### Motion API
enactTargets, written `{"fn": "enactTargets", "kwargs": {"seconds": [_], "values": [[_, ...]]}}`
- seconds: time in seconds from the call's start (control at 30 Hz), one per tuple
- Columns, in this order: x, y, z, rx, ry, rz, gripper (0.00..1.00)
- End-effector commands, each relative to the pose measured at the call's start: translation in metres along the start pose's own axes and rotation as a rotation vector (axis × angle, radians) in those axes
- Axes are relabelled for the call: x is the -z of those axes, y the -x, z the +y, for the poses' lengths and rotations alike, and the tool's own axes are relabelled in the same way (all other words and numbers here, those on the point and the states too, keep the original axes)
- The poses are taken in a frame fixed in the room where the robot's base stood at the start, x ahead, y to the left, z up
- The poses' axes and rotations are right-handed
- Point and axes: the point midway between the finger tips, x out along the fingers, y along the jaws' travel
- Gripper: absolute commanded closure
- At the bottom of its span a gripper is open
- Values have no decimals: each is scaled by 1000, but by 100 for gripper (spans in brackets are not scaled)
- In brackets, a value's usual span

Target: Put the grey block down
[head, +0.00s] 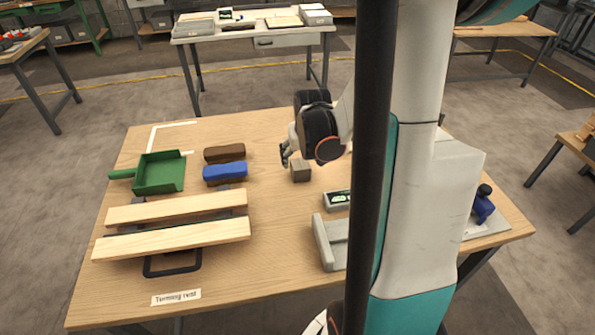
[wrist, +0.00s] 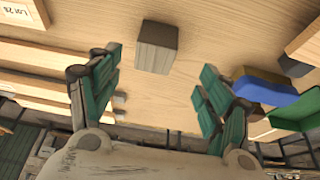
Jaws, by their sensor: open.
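The small grey block (head: 300,170) rests on the wooden table, right of the blue block, in the head view. In the wrist view the grey block (wrist: 157,46) stands beyond my fingertips, near the middle line between them, with clear space to both fingers. My gripper (wrist: 160,75) has its two green-padded fingers spread wide, with nothing between them. In the head view my gripper (head: 285,154) is just above and left of the block. Part of the gripper is hidden behind the dark wrist joint there.
A blue block (head: 225,171), a brown block (head: 224,152) and a green dustpan-like tray (head: 160,172) lie to the left. Two pale boards (head: 172,240) lie in front of them. A grey fixture (head: 327,245) and small device (head: 337,200) stand right. Bare table (head: 265,215) lies between.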

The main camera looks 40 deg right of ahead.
Motion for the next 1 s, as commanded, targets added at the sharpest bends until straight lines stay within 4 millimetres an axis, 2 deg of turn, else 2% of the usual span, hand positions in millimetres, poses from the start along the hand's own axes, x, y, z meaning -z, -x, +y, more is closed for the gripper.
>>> {"fn": "enactTargets", "kwargs": {"seconds": [0.03, 0.2, 0.47, 0.8, 1.0], "values": [[-1, -12, 0, 0, 0, 0, 28], [0, -34, 0, 0, 0, 1, 28], [2, -46, 1, 0, 0, 1, 28], [10, -90, 7, 0, 1, 1, 28], [10, -92, 7, 0, 0, 1, 28]]}}
